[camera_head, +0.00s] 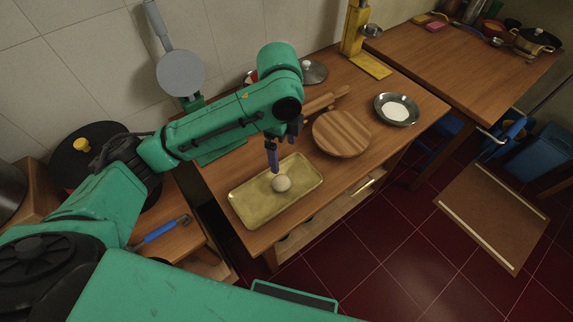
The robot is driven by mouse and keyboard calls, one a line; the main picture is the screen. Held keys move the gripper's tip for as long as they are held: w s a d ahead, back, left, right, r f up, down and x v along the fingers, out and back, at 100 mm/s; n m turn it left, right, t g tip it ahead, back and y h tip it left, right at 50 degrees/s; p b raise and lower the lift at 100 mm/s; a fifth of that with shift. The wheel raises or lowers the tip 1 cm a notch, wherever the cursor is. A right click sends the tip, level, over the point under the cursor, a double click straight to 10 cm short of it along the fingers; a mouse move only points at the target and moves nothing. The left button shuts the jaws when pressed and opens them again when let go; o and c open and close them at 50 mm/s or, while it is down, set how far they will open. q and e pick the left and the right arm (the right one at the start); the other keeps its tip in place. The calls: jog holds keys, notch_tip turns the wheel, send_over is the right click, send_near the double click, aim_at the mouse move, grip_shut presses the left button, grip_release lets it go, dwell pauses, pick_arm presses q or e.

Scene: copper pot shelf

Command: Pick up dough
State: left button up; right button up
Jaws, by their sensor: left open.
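A small round pale ball of dough (282,183) lies on a rectangular brass-coloured tray (252,209), right of the tray's middle. The tray sits on the wooden counter. My left gripper (273,158) points down just above and slightly left of the dough. Its blue finger ends close to the top of the dough; I cannot tell whether it touches. The gripper is open, and nothing shows held in it. My right gripper is not in view.
A round wooden board (341,134), a rolling pin (325,99) and a metal plate with white powder (397,109) stand right of the tray. A yellow stand (356,40) is behind. A blue-handled tool (161,230) lies on the lower left surface.

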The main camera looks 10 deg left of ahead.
pick_arm(q)
jog(key=f, duration=0.2)
jog(key=p, duration=0.1)
send_over(281, 183)
jog(key=f, duration=0.4)
jog(key=shift+s+f, duration=0.35)
jog(key=shift+f, duration=0.05)
jog(key=f, duration=0.2)
jog(key=f+p, duration=0.1)
jog(key=f, duration=0.1)
jog(key=w+f, duration=0.1)
jog(key=f, duration=0.1)
jog(key=shift+s+f, duration=0.15)
jog(key=shift+f, duration=0.25)
jog(key=c, duration=1.3)
jog(key=shift+c, duration=0.7)
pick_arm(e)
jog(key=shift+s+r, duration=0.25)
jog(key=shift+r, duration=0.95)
